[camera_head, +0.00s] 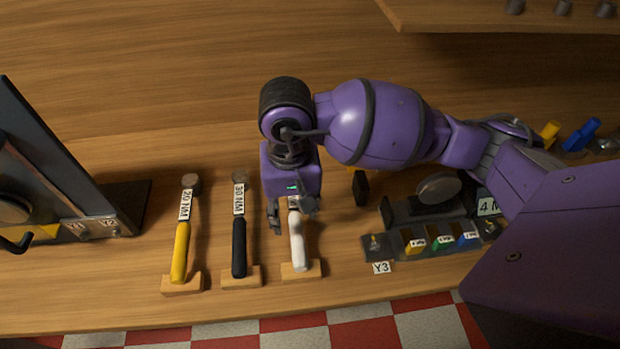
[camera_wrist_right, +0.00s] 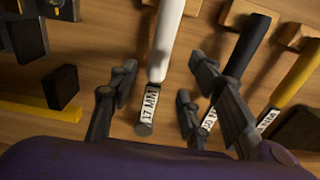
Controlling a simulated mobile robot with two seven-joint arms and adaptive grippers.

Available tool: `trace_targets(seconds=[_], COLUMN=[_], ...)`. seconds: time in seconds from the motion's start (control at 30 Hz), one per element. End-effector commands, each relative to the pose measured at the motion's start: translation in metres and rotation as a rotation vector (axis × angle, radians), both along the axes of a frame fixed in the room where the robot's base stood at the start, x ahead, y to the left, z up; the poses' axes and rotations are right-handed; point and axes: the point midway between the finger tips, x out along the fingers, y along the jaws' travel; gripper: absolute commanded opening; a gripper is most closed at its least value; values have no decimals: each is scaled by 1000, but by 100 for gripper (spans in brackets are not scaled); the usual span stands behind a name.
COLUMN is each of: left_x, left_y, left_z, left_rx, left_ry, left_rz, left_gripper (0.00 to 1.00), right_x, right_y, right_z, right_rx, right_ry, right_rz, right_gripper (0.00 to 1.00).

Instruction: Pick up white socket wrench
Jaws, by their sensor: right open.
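The white socket wrench (camera_head: 298,245) lies on the table with its white handle end on a small wooden block (camera_head: 301,270). My right gripper (camera_head: 292,207) is above its labelled head end, which it partly hides in the head view. In the right wrist view, the white wrench (camera_wrist_right: 166,42) runs between the spread fingers of my open right gripper (camera_wrist_right: 160,82), with its label and dark round socket end showing. I cannot tell whether the fingers touch it. My left gripper is not in view.
A black-handled wrench (camera_head: 239,240) lies close left of the white one, with a yellow-handled wrench (camera_head: 181,250) farther left. A dark rack with small coloured pieces (camera_head: 441,241) is at the right. The table's front edge is just beyond the handle blocks.

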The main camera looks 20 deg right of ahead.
Motion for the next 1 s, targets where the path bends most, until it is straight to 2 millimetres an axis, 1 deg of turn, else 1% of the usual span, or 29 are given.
trace_targets(seconds=[0.1, 0.2, 0.37, 0.4, 0.5, 0.6, 0.8, 1.0], left_x=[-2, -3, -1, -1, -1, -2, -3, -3], left_y=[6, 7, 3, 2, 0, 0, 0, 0], left_z=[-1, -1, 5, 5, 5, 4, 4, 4], left_rx=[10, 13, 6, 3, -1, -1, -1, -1], left_ry=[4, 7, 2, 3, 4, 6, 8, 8], left_rz=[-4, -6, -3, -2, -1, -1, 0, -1], left_gripper=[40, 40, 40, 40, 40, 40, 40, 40], right_x=[0, 2, 5, 5, 5, 6, 6, 6], right_y=[1, 0, -3, -3, -3, -3, -3, -3], right_z=[-14, -24, -47, -53, -65, -70, -71, -71], right_rx=[2, 2, 3, 4, 4, 3, 3, 3], right_ry=[2, 0, 1, 3, 2, 0, 0, 1], right_rz=[0, -3, -5, -4, -3, -3, -2, -3], right_gripper=[45, 45, 45, 45, 45, 45, 45, 19])
